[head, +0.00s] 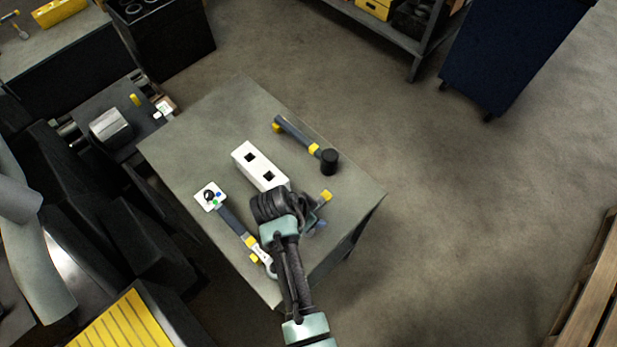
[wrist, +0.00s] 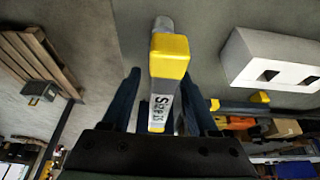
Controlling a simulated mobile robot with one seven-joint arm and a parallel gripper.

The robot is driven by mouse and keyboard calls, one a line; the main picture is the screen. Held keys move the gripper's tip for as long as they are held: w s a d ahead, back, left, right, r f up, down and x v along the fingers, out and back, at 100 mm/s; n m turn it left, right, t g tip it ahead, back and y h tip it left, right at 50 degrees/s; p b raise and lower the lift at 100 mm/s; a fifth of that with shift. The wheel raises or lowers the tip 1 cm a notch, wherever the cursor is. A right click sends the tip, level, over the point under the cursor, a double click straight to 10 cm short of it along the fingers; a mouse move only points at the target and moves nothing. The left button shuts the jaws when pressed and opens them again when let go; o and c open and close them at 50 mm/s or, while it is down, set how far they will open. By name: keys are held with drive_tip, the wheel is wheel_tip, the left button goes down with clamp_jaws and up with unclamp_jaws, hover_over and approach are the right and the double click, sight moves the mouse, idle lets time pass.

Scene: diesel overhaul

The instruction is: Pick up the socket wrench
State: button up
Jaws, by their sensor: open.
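The tool I take for the socket wrench (wrist: 169,58) has a grey end, a yellow collar and a white label with black letters. In the wrist view it lies lengthwise between my gripper's dark blue fingers (wrist: 160,98). My gripper (head: 316,222) is open around it, with gaps visible beside the tool. In the head view the hand is over the table's near right part and hides most of this tool; one yellow end (head: 326,195) shows. Whether the fingers reach below the tool's top is hard to tell.
A white block with square holes (head: 260,166) is beside my gripper on the table (head: 205,130). A tool with a black cylindrical head (head: 330,161) lies behind.

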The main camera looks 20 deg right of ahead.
drive_tip(key=shift+w+d+f, duration=0.1)
drive_tip(key=shift+d+f, duration=0.15)
drive_tip(key=shift+f, duration=0.3)
drive_tip(key=shift+c, duration=0.3)
clamp_jaws()
idle(0.8)
